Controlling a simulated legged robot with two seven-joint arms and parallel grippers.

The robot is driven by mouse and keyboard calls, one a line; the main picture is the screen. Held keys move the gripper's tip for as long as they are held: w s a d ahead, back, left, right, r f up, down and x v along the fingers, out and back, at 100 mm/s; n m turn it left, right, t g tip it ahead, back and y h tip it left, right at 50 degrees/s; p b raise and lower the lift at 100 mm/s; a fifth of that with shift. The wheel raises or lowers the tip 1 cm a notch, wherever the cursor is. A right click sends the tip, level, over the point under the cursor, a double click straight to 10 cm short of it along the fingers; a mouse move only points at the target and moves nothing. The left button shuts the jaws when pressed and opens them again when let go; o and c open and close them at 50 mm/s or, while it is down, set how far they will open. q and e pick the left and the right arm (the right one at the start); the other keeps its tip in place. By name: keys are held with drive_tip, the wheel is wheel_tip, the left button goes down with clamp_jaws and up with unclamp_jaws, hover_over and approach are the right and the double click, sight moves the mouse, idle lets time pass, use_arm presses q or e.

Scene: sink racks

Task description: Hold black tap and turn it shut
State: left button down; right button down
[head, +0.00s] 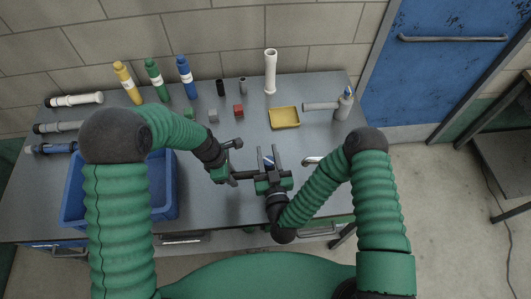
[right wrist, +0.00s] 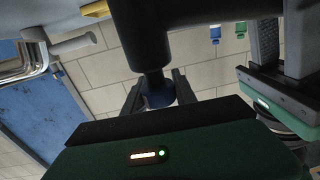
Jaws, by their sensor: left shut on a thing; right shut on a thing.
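The black tap (right wrist: 152,45) is large at the top middle of the right wrist view, with a dark crosswise body and a stem reaching down to a blue end (right wrist: 160,98). My right gripper (head: 267,158) is over the front part of the bench, its two fingers on either side of the blue end. My left gripper (head: 240,176) is close beside it on the left, and it also shows at the right of the right wrist view (right wrist: 272,75). It is shut on the tap's dark body. In the head view, the grippers hide most of the tap.
A blue bin (head: 168,195) stands at the bench's front left. Yellow (head: 127,83), green (head: 157,80) and blue (head: 187,78) bottles line the back. A yellow tray (head: 285,118), white pipe (head: 270,72) and small blocks lie behind the grippers.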

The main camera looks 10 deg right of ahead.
drive_tip(key=shift+d+f+m+h, duration=0.15)
drive_tip(key=shift+f+m+h, duration=0.1)
drive_tip(key=shift+m+h, duration=0.4)
drive_tip(key=shift+s+d+m+h, duration=0.15)
drive_tip(key=shift+m+h, duration=0.4)
drive_tip(key=shift+h, duration=0.6)
drive_tip(key=shift+d+r+m+h, duration=0.2)
drive_tip(key=shift+m+h, duration=0.3)
drive_tip(key=shift+h, duration=0.3)
drive_tip(key=shift+d+g, duration=0.1)
drive_tip(key=shift+g, duration=0.2)
drive_tip(key=c, duration=1)
unclamp_jaws()
drive_tip(key=shift+w, duration=0.2)
wheel_tip(320, 180, up, 10)
drive_tip(key=shift+w, duration=0.1)
